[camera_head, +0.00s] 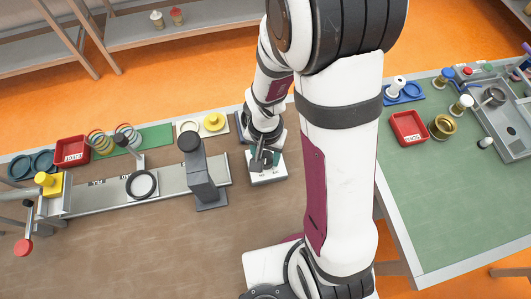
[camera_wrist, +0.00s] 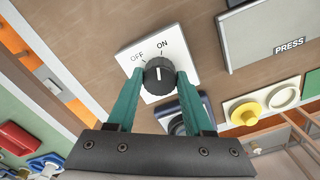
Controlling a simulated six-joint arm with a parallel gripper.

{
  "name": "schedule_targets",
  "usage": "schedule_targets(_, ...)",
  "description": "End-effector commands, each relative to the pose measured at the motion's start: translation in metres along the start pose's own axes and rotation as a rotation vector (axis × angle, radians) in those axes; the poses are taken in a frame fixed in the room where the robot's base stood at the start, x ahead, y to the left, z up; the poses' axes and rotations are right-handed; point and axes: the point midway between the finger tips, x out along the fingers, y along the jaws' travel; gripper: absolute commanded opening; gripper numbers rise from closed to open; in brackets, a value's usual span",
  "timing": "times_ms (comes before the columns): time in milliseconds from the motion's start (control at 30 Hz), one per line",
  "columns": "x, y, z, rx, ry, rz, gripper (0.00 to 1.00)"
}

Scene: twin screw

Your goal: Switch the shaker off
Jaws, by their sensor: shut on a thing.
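The shaker's control is a black ridged knob (camera_wrist: 158,76) on a white plate (camera_wrist: 187,62) marked OFF and ON. A white line on the knob points up in the wrist view, closer to the ON mark than to OFF. My gripper (camera_wrist: 160,84) has its two teal fingers on either side of the knob and is shut on it. In the head view my gripper (camera_head: 264,157) is down at the small white switch box (camera_head: 268,178), and the fingers hide most of the knob.
A grey upright post (camera_head: 197,175) stands left of the switch box at the end of a long metal rail (camera_head: 115,195). A yellow button (camera_head: 213,121) sits behind. The brown table in front is clear. A green table (camera_head: 440,200) stands at the right.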

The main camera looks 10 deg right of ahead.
Motion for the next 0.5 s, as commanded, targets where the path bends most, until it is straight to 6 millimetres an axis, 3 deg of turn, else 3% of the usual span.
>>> schedule_targets(500, -0.0004, 0.0008, 0.0000, -0.475, 0.000, 0.000, 0.00)
